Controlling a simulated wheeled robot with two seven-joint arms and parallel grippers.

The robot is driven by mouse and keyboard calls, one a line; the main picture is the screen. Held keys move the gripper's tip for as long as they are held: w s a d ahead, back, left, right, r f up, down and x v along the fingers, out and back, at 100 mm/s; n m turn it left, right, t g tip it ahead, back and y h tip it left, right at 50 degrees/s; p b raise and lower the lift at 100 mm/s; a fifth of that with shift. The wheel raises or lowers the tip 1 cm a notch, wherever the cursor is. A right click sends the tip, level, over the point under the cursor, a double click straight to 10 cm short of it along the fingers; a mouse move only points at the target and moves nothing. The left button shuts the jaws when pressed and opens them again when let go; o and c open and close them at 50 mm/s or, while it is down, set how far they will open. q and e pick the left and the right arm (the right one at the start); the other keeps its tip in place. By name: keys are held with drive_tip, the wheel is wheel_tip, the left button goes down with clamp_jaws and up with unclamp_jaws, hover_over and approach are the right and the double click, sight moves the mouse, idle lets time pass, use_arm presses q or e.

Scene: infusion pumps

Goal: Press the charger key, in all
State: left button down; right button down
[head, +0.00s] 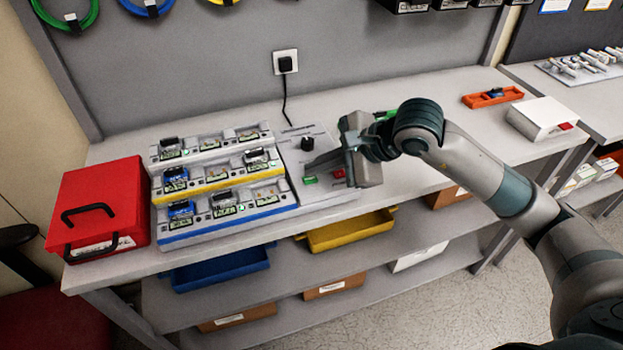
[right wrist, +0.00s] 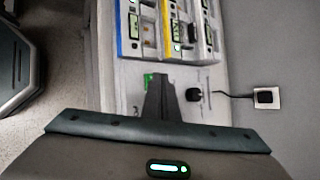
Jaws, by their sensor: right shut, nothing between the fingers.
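The charger is a stepped grey rack (head: 227,232) with white, yellow and blue tiers that hold several small pumps. At its right end is a grey panel (head: 322,196) with a green key (head: 309,180), a red key (head: 338,173) and a black knob (head: 307,143). My right gripper (head: 309,165) is shut and empty, its fingers low over the panel, close to the green key. In the right wrist view the fingertips (right wrist: 161,76) are just beside the green key (right wrist: 148,79); whether they touch anything I cannot tell. My left gripper is out of view.
A red case (head: 98,205) stands left of the rack. A black plug (head: 285,64) in the wall socket has a cable running down to the bench. An orange tray (head: 492,97) and a white box (head: 541,119) lie on the right.

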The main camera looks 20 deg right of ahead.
sight(311, 179)
drive_tip(key=shift+s+d+f+b, duration=0.1)
drive_tip(key=shift+s+f+b, duration=0.05)
drive_tip(key=shift+f+b, duration=0.2)
idle(0.3)
drive_tip(key=shift+s+d+f+b, duration=0.4)
drive_tip(key=shift+b, duration=0.4)
idle(0.8)
drive_tip(key=shift+w+a, duration=0.15)
idle(0.5)
drive_tip(key=shift+w+a+r, duration=0.25)
drive_tip(key=shift+w+a, duration=0.1)
drive_tip(key=shift+w, duration=0.05)
idle(0.4)
drive_tip(key=shift+w+a+r+p, duration=0.15)
drive_tip(key=shift+r+p, duration=0.15)
drive_tip(key=shift+r, duration=0.45)
drive_tip(key=shift+w+a+r+p, duration=0.15)
drive_tip(key=shift+w+r+p, duration=0.1)
drive_tip(key=shift+r, duration=0.5)
drive_tip(key=shift+w+a+r+p, duration=0.15)
drive_tip(key=shift+r+p, duration=0.15)
drive_tip(key=shift+r, duration=0.45)
drive_tip(key=shift+r, duration=0.15)
